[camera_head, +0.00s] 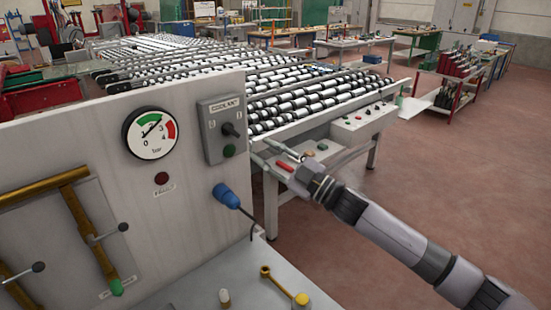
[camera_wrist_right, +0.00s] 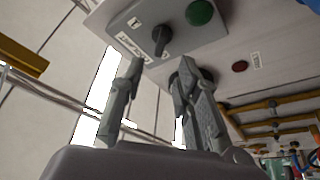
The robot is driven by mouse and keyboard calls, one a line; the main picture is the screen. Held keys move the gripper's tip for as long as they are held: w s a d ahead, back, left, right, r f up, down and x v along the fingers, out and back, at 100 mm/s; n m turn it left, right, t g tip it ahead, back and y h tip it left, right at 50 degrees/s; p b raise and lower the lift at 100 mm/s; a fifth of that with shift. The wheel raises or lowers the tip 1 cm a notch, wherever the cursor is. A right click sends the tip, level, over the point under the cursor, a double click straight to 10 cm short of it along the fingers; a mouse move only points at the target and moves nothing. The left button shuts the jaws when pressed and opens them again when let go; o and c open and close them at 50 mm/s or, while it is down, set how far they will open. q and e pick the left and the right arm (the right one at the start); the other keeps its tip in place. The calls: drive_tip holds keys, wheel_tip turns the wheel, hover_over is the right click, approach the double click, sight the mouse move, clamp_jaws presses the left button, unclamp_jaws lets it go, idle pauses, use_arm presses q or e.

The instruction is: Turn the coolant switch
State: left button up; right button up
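The coolant switch (camera_head: 230,130) is a dark knob on a grey box (camera_head: 212,146) labelled COOLANT, fixed to the pale machine panel. A green button sits below the knob. In the wrist view, the knob (camera_wrist_right: 161,40) shows ahead of my fingers, with the green button (camera_wrist_right: 200,13) to its upper right. My right gripper (camera_head: 264,152) is just right of the box and below knob height. Its fingers (camera_wrist_right: 157,78) are apart with nothing between them, and they appear clear of the knob. My left gripper is not in view.
A pressure gauge (camera_head: 151,134) and a dark red button (camera_head: 161,178) are on the panel left of the box. A blue plug (camera_head: 226,196) with a cable sticks out below it. A roller conveyor (camera_head: 320,100) stands behind. Red floor at right is open.

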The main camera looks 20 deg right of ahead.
drive_tip(key=shift+v, duration=1.25)
